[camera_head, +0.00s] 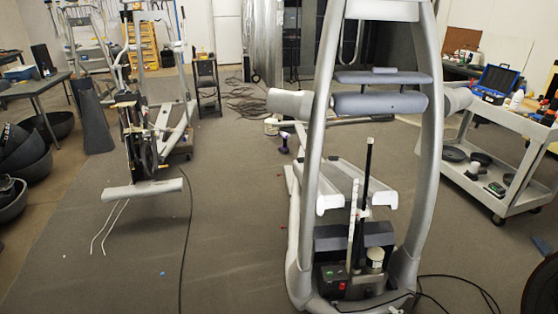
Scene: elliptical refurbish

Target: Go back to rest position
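Neither of my grippers can be made out in the head view. A grey elliptical machine frame (425,150) stands upright in front of me, right of the middle. Its two light foot rails (343,178) run back inside the frame. At its base is an opened drive section with a black box (332,279) and a red switch. A second, partly stripped elliptical (163,133) stands further back on the left, with its flywheel (146,155) exposed.
A grey cart (520,118) with a blue toolbox (495,84) stands on the right. Dark bowl-shaped parts (25,150) and a table (38,87) line the left. Cables cross the floor. Front-left floor (120,270) is mostly clear.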

